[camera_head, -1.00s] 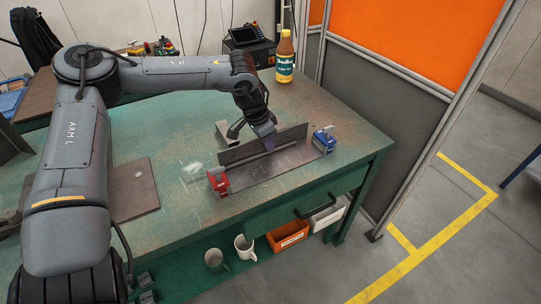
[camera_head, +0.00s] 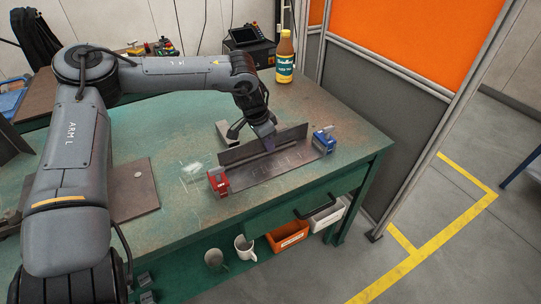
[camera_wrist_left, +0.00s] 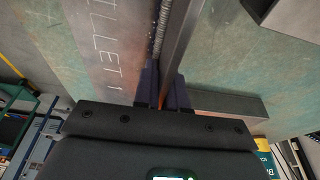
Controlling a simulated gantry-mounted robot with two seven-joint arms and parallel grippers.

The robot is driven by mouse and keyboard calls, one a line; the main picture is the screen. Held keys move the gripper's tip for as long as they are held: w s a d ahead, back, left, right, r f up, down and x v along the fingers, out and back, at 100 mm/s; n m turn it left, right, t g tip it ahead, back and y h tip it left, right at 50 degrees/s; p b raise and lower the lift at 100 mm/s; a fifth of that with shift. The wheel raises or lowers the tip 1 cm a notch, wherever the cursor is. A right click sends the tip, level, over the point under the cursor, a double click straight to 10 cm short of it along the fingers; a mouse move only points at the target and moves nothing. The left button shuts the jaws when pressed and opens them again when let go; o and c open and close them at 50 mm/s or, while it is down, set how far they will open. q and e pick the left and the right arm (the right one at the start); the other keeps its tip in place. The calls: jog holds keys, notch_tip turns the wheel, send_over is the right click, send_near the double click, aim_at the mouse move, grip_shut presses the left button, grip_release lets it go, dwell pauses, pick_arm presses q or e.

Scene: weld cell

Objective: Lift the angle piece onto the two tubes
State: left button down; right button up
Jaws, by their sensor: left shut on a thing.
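The angle piece (camera_head: 238,153) has a long, narrow upright steel plate standing on a flat base plate (camera_head: 285,171) with scribed lettering. It lies near the table's front edge. My left gripper (camera_head: 268,146) is shut on the upright plate near its middle. In the left wrist view the fingers (camera_wrist_left: 162,95) straddle this plate, and a rough bead runs along its foot. A grey square tube (camera_head: 224,131) lies behind the angle piece. The left wrist view shows one grey bar (camera_wrist_left: 230,105) beside the fingers and a dark tube end (camera_wrist_left: 285,15) at top right. My right gripper is out of view.
A red block (camera_head: 218,181) and a blue block (camera_head: 323,141) stand at the base plate's two ends. A sauce-like bottle (camera_head: 285,58) stands at the back. A flat plate (camera_head: 135,190) lies at left. Green tabletop (camera_head: 345,115) is bare at right.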

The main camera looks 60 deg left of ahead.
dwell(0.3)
pick_arm(q)
jog(key=shift+w+r, duration=0.15)
jog(key=shift+r, duration=0.15)
jog(key=shift+d+f, duration=0.1)
